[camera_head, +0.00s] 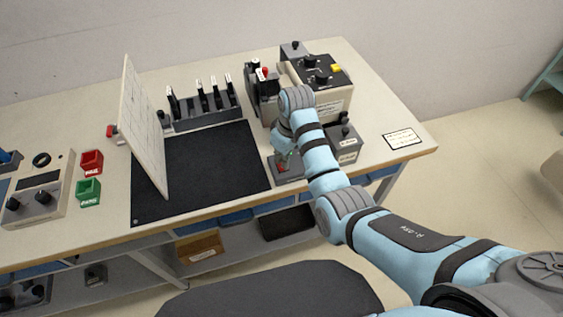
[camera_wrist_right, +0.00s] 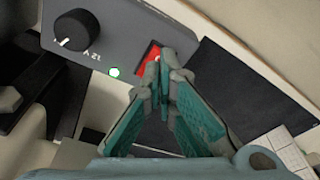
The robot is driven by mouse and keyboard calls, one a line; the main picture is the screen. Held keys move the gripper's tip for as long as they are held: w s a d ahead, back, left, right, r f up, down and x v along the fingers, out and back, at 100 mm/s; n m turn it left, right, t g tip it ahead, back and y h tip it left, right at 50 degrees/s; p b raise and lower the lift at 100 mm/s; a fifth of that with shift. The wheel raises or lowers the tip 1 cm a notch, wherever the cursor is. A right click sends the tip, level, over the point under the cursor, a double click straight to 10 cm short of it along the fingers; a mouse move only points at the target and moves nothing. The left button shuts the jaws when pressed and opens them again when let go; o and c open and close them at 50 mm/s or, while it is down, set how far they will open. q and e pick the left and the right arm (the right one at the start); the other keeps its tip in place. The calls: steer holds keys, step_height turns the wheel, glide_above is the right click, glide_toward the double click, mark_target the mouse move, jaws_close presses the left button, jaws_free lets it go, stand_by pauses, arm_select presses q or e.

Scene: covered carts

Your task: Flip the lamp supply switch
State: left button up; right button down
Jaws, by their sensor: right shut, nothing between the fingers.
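The lamp supply is a grey box with a black knob (camera_wrist_right: 76,29), a "12 V" label and a bright green light (camera_wrist_right: 114,72) on its face (camera_wrist_right: 120,35). Its red switch (camera_wrist_right: 151,56) is partly hidden behind my fingertips. In the head view the grey box (camera_head: 290,175) sits near the table's front edge, mostly under my right arm. My right gripper (camera_wrist_right: 160,62) is shut and empty, its fingertips at the red switch; whether they touch it I cannot tell. It also shows in the head view (camera_head: 281,160). My left gripper is not in view.
A black mat (camera_head: 205,170) with an upright white panel (camera_head: 143,130) lies to the left. A grey knobbed box (camera_head: 344,145) stands close right of my arm. A larger instrument (camera_head: 322,75) stands behind. The table's right front corner holds only a label card (camera_head: 402,139).

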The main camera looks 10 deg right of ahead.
steer(key=shift+f+b, duration=0.3)
steer(key=shift+f, duration=0.45)
steer(key=shift+r, duration=0.1)
step_height(320, 180, up, 3)
steer(key=shift+f+p, duration=0.1)
steer(key=shift+p, duration=0.95)
steer(key=shift+r, duration=2.05)
